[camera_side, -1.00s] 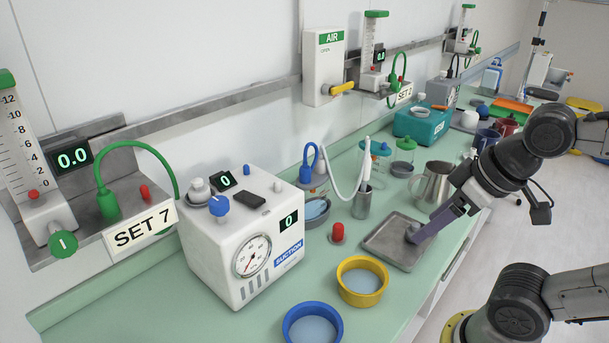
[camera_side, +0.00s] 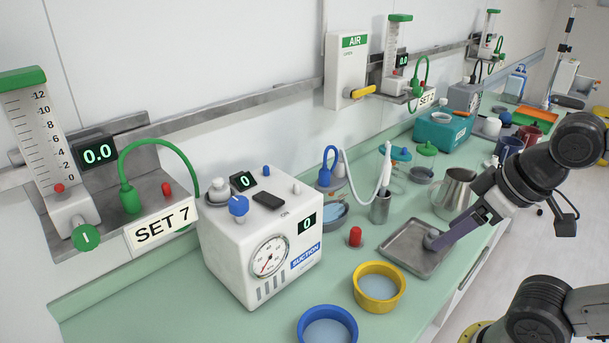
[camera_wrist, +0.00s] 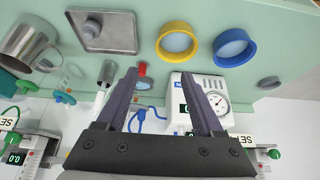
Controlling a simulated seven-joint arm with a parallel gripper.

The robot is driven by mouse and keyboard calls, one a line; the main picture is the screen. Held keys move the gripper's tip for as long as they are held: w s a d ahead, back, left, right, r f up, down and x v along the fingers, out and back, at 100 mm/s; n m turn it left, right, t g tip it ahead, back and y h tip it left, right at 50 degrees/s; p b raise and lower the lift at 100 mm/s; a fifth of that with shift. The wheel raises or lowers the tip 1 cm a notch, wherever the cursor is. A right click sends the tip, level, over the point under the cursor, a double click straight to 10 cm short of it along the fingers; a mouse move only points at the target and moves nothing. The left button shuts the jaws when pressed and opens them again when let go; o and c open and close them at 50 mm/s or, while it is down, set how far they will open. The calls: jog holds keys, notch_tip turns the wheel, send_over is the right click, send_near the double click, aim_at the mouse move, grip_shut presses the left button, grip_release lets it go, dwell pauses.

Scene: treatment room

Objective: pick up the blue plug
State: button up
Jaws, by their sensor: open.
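A blue plug (camera_side: 324,177) with a blue loop of hose stands upright behind the suction unit in the side view. In the wrist view, part of the blue hose (camera_wrist: 138,120) shows between my fingers, and my gripper hides some of it. My gripper (camera_side: 441,241) is at the right in the side view, overlapping the metal tray in the picture, well apart from the plug. In the wrist view my gripper (camera_wrist: 162,80) has its fingers spread with nothing held between them.
The white suction unit (camera_side: 240,246) stands left of the plug. A red peg (camera_side: 355,236), a metal cup (camera_side: 380,210), the tray (camera_side: 398,262), a steel jug (camera_side: 454,194), a yellow bowl (camera_side: 364,297) and a blue bowl (camera_side: 312,318) crowd the counter.

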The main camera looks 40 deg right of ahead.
jog(key=w+d+r+m+g+h, duration=0.1)
jog(key=w+r+m, duration=0.45)
jog(key=w, duration=0.35)
jog(key=w+d+r+m+h, duration=0.2)
jog(key=w+r+m, duration=0.2)
jog(key=w+r, duration=0.35)
jog(key=g, duration=0.1)
send_near(325, 170)
jog(key=shift+n, duration=0.25)
jog(key=x, duration=0.4)
jog(key=shift+s+f, duration=0.1)
jog(key=shift+s, duration=0.15)
jog(key=shift+w+x, duration=0.1)
jog(key=shift+x, duration=1.5)
jog(key=shift+w+x, duration=0.15)
jog(key=shift+x, duration=1.45)
jog(key=shift+c, duration=0.3)
